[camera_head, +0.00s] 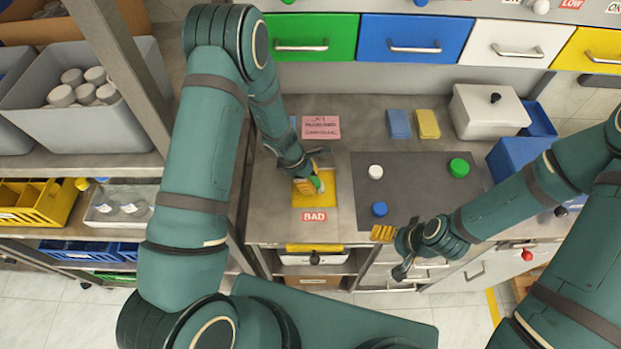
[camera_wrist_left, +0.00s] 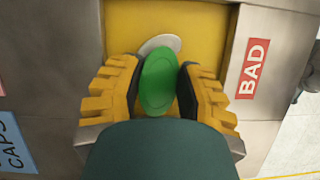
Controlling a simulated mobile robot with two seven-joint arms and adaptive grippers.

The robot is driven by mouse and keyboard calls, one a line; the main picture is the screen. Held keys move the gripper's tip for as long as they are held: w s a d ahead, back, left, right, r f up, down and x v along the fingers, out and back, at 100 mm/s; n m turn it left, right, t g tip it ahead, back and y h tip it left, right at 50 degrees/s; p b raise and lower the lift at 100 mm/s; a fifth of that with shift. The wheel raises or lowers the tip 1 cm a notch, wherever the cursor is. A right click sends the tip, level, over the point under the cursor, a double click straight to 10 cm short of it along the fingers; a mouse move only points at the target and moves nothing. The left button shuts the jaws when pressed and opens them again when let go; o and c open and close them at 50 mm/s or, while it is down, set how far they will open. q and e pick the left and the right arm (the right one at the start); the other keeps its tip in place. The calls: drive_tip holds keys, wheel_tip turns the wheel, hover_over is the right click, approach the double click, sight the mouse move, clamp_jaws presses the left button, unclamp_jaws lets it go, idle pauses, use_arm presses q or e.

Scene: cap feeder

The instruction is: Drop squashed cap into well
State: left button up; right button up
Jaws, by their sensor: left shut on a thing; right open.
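The green cap (camera_wrist_left: 159,82) is oval, longer than it is wide, and sits between the yellow-padded fingers of my left gripper (camera_wrist_left: 157,88). In the head view my left gripper (camera_head: 312,184) is over the yellow well (camera_head: 332,212) marked by a red and white BAD label (camera_head: 314,216). The label also shows right of the yellow well (camera_wrist_left: 205,14) in the left wrist view. A pale disc (camera_wrist_left: 160,42) lies partly hidden behind the green cap. My right gripper (camera_head: 391,252) is open and empty near the bench's front edge.
A dark mat (camera_head: 415,190) holds a white cap (camera_head: 375,172), a green cap (camera_head: 459,166) and a blue cap (camera_head: 379,209). Blue and yellow sponge-like blocks (camera_head: 427,124), a white lidded box (camera_head: 490,110) and blue bins stand behind. Colored drawers line the back.

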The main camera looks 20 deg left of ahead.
use_arm(q)
drive_tip(key=o, duration=0.8)
drive_tip(key=v, duration=1.2)
drive_tip(key=shift+s, duration=0.1)
